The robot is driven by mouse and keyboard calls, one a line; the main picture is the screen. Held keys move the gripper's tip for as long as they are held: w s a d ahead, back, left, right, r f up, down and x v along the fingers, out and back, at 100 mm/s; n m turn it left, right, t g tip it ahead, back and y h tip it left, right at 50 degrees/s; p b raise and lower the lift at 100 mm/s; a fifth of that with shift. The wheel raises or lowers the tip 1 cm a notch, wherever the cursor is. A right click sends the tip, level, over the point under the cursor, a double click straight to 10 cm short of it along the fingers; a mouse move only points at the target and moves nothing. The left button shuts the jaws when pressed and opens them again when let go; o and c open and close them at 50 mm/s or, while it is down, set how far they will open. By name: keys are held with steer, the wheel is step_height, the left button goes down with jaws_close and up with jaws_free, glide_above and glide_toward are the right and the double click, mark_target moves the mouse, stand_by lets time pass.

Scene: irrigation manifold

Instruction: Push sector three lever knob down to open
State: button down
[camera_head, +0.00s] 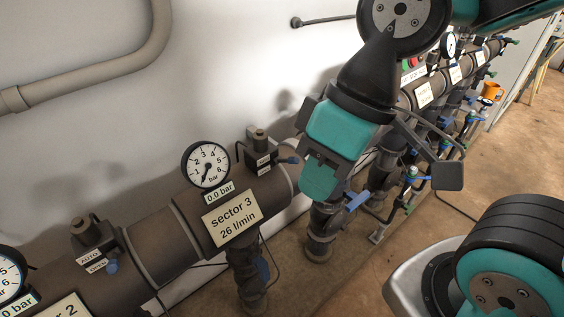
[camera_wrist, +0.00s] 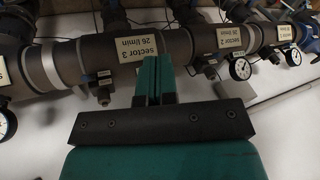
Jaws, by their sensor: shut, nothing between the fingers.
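The sector 3 pipe label (camera_head: 232,218) reads 26 l/min, and its gauge (camera_head: 207,165) reads 0.0 bar. Right of the gauge is the sector 3 valve block (camera_head: 258,145) with AUTO and OPEN plates. Its lever ends in a blue knob (camera_head: 288,160), which sticks out to the right. My gripper (camera_head: 320,185) is shut and empty, pointing down just right of the knob in the picture. I cannot tell whether they touch.
The sector 2 valve block (camera_head: 93,237) with its blue knob (camera_head: 112,267) is at lower left. More pipework, valves and labels run to the upper right behind my arm. An orange mug (camera_head: 491,91) shows at far right. The white wall is behind.

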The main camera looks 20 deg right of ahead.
steer(key=w+d+r+h+p, duration=0.1)
steer(key=w+r+h+p, duration=0.1)
steer(key=w+p, duration=0.85)
steer(key=w+d+f+h+p, duration=0.1)
steer(key=w+f, duration=0.1)
steer(key=w+d+f+h+p, duration=0.1)
steer(key=w+f+p, duration=0.1)
steer(key=w, duration=0.1)
steer(key=w+d+f+g+p, duration=0.1)
steer(key=w, duration=0.2)
steer(key=shift+d+f+m+h+p, duration=0.25)
steer(key=shift+f+m+h+p, duration=0.05)
steer(key=shift+f+h+p, duration=0.1)
